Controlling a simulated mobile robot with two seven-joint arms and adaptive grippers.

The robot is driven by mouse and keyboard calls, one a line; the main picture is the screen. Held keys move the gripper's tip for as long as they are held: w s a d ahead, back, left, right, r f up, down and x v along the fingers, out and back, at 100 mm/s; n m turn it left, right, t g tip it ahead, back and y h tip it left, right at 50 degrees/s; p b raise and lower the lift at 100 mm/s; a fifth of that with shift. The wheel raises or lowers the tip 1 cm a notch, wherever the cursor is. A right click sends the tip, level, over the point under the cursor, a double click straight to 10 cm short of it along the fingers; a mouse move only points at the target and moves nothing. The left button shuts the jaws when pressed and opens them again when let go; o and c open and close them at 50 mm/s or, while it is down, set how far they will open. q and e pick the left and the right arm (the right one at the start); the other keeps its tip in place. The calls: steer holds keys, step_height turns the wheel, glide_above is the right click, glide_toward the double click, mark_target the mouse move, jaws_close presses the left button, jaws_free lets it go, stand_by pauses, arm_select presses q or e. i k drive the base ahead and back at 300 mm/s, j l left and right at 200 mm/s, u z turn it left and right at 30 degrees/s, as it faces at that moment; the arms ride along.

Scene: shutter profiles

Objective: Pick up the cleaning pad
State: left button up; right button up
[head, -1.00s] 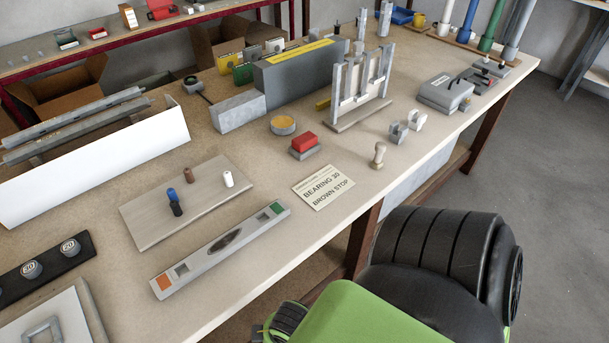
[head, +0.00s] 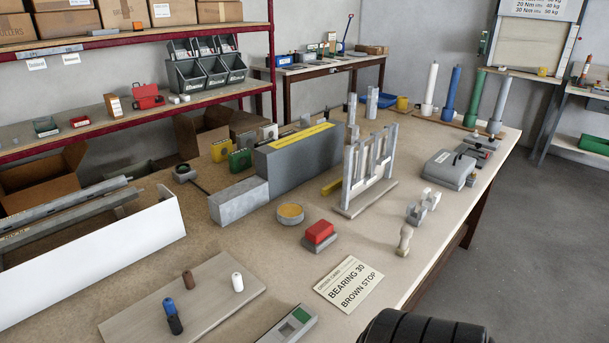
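A red block on a grey base (head: 319,237) lies on the workbench (head: 224,288), behind the printed card. It looks like the cleaning pad, but no label on it confirms this. A low round tin with a yellow-orange top (head: 290,214) sits just behind and left of it, apart from it. Neither of my grippers shows in the head view, so nothing is seen touching the red block.
An upright grey frame (head: 369,176) and a long grey block (head: 299,154) stand behind. A board with small pegs (head: 215,307) is at left. Bare bench surrounds the red block.

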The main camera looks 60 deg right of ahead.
mark_target(320, 235)
steer(key=z, duration=1.45)
steer(key=i+j, duration=0.05)
